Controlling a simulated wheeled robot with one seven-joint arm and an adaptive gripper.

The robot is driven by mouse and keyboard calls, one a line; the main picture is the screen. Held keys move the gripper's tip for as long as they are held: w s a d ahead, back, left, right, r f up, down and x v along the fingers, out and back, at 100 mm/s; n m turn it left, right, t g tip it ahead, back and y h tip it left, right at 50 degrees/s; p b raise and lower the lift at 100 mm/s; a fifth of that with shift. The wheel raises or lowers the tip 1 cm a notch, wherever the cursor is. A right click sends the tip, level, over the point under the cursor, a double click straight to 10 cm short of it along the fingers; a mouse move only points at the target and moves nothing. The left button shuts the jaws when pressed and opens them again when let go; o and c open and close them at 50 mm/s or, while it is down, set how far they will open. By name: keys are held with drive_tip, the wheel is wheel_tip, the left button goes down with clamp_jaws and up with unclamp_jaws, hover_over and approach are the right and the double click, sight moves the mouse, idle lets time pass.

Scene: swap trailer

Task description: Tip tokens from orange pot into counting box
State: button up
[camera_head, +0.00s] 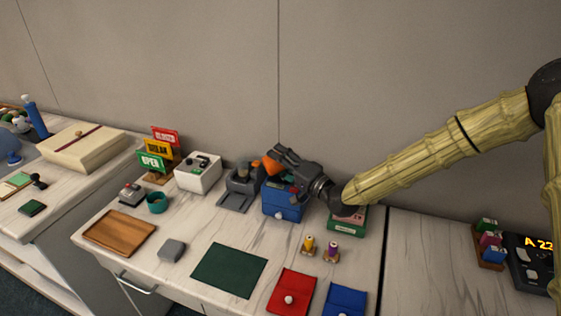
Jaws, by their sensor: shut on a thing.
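My gripper (279,160) is shut on the orange pot (269,165), at the far end of my arm near the wall. The pot is held up in the air and looks tilted to the left, over or beside a dark grey device (240,187). My gripper covers part of the pot, and its contents are not visible. No loose tokens can be made out. A blue box (282,206) with a pale round knob stands below my gripper. I cannot tell for sure which container is the counting box.
A white box (198,173), sign stand (160,153), teal bowl (157,202) and wooden board (119,232) are at left. A green mat (229,270), red pouch (291,293) and blue pouch (345,301) lie in front. A green box (346,223) is under my arm.

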drive_tip(key=shift+w+d+r+m+t+b, duration=0.15)
drive_tip(key=shift+m+t+b, duration=0.25)
drive_tip(key=shift+m+b, duration=0.6)
idle(1.2)
drive_tip(key=shift+d+m+t+b, duration=0.15)
drive_tip(key=shift+m+t+b, duration=0.2)
drive_tip(key=shift+m, duration=0.4)
drive_tip(key=shift+d+m+t+b, duration=0.15)
drive_tip(key=shift+m+t+b, duration=0.15)
drive_tip(key=shift+m, duration=0.45)
drive_tip(key=shift+c, duration=0.2)
idle(0.3)
idle(1.0)
wheel_tip(320, 180, up, 7)
drive_tip(key=p, duration=0.2)
drive_tip(key=shift+p, duration=0.4)
idle(0.4)
